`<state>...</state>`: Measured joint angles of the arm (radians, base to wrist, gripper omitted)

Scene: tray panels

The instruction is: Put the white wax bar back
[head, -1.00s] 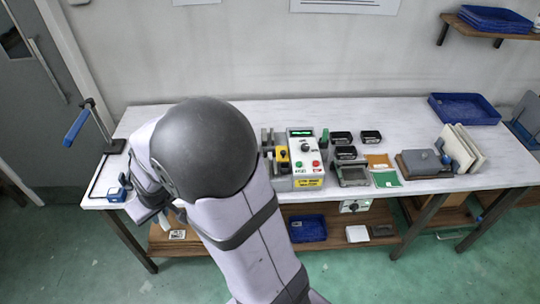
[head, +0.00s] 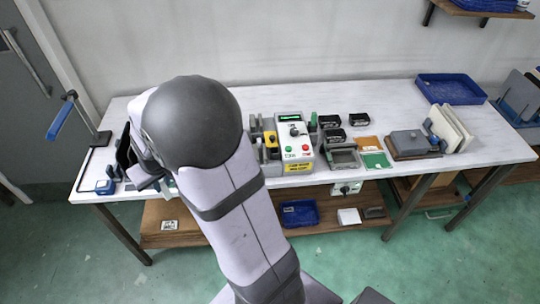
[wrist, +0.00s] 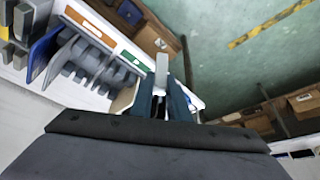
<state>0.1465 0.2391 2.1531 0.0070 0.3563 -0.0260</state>
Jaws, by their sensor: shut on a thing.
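My gripper (wrist: 163,105) is shut on a pale, narrow bar, the white wax bar (wrist: 161,70), whose far end sticks out past the fingertips in the wrist view. The fingers hide the rest of the bar. In the head view the arm covers the left part of the table, and the bar cannot be made out. What lies directly under the gripper is hidden.
A control box (head: 294,142), black bins (head: 330,121) and orange and green pads (head: 376,159) stand mid-table. A blue tray (head: 424,78) and upright pale panels (head: 452,130) are at right. A blue-handled clamp (head: 98,138) and small blue block (head: 105,187) are at left.

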